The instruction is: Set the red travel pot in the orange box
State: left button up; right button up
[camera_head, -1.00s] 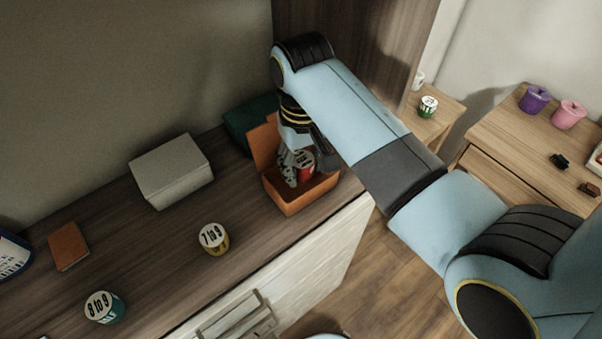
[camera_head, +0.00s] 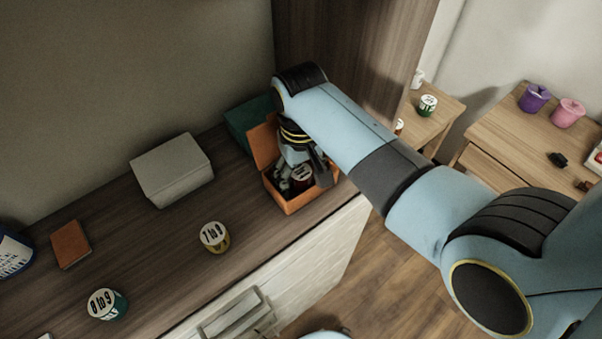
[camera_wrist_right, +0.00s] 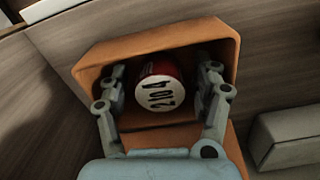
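The red travel pot (camera_head: 301,175), with a white lettered lid, is inside the open orange box (camera_head: 303,201) on the dark wooden counter. The pot (camera_wrist_right: 160,88) also shows in the right wrist view, within the walls of the box (camera_wrist_right: 225,45). My right gripper (camera_head: 303,180) reaches down into the box. In the wrist view its fingers (camera_wrist_right: 160,90) are spread on either side of the pot, with narrow gaps visible. The pot's underside is hidden. My left gripper is not in view.
A dark green box (camera_head: 246,121) stands behind the orange box.

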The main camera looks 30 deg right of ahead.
aim_at(301, 172)
notch_tip(301, 172, up, 12)
jog(key=b, duration=0.1)
jog(key=shift+r, duration=0.15)
dwell(0.4)
dwell(0.3)
